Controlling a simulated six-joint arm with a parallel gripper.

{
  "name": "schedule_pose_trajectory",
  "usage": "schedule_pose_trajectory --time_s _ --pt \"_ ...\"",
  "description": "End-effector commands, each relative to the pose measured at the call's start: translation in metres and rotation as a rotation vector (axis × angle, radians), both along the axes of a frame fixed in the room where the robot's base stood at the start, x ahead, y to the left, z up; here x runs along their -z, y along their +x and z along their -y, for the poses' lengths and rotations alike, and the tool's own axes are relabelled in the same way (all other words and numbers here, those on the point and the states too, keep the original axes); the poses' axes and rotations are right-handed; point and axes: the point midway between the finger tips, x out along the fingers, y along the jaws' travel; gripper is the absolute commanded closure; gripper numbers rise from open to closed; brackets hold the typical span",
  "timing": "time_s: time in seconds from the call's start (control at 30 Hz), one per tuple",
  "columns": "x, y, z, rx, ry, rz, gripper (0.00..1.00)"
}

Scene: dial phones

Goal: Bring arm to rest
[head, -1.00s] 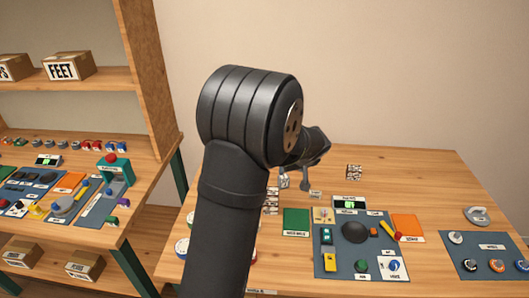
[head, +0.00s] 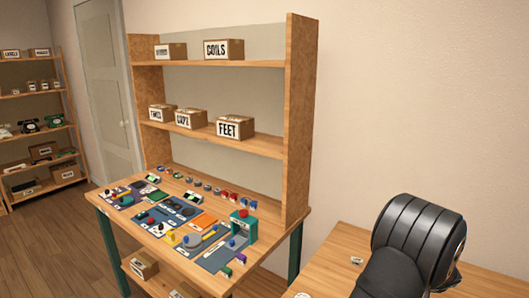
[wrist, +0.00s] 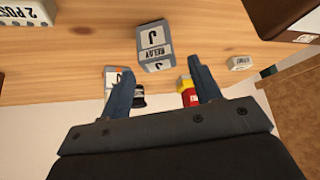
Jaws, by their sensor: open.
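My arm (head: 410,245) shows at the lower right of the head view, a thick black joint raised above the near table. My gripper is outside the head view. In the wrist view my gripper (wrist: 163,88) is open, with its two dark blue fingers apart and nothing held between them. Beyond the fingertips, a grey block labelled RELAY (wrist: 154,46) lies on the wooden table (wrist: 90,45). A red and yellow piece (wrist: 188,92) shows beside the right finger, and a black piece (wrist: 139,96) shows beside the left one.
A wooden workbench (head: 295,225) with shelves holds labelled boxes, among them FEET (head: 235,127) and COILS (head: 223,49). Coloured parts and mats cover its top. Another shelf unit (head: 60,95) with telephones stands at the far left, by a grey door (head: 104,85).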

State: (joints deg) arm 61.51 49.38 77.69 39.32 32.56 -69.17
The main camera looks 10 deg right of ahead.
Motion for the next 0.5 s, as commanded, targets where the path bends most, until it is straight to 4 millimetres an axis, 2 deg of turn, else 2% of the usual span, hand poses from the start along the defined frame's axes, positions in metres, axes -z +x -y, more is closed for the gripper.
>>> schedule_pose_trajectory --time_s 0.2,0.5 --pt "-0.0089 -0.0002 -0.0006 0.001 0.003 -0.001 0.42" --pt "-0.0086 -0.0003 -0.0008 0.001 0.003 -0.001 0.42"
